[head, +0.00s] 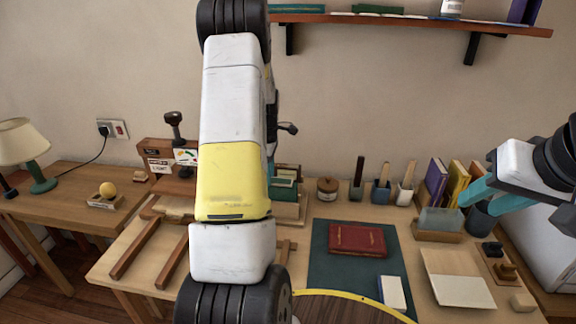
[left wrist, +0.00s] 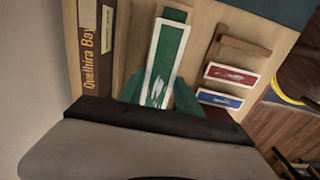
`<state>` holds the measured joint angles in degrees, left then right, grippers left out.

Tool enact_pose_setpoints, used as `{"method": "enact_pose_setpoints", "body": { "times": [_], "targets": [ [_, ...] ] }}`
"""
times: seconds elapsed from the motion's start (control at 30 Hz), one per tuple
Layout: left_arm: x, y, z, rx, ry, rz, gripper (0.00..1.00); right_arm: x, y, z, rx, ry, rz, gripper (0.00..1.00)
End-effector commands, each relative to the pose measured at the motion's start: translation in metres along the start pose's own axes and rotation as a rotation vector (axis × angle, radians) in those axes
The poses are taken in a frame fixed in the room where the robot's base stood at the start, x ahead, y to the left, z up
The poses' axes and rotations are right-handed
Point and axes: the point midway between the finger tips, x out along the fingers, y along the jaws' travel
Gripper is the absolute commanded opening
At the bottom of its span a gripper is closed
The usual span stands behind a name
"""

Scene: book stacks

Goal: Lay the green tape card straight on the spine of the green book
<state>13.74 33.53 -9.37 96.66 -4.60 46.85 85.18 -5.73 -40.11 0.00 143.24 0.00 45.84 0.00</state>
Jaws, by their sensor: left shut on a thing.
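The green tape card (left wrist: 165,52), green with a white border and a pale mark, is held between the teal fingers of my left gripper (left wrist: 158,88) in the left wrist view. A dark green strip (left wrist: 178,14), likely the green book's spine, shows past the card's far end. The card covers the rest, and I cannot tell whether they touch. My right gripper (head: 481,204) is open and empty at the right.
Red (left wrist: 229,75) and blue (left wrist: 219,98) cards lie in a wooden rack beside the green one. A brown book reading "Quelhira Bay" (left wrist: 96,50) stands left. A red book (head: 357,239) and a white-topped block (head: 392,292) lie on the dark mat (head: 325,270).

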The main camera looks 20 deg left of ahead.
Motion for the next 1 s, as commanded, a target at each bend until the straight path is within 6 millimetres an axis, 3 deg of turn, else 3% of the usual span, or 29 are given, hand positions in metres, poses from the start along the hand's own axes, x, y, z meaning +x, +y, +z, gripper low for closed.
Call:
{"method": "enact_pose_setpoints", "body": {
  "times": [1.0],
  "targets": [
    [0.0084,-0.0002,0.0,0.0,0.0,-0.001,0.03,0.0,0.0,0.0,0.0,0.0,0.0,0.36]
  ]
}}
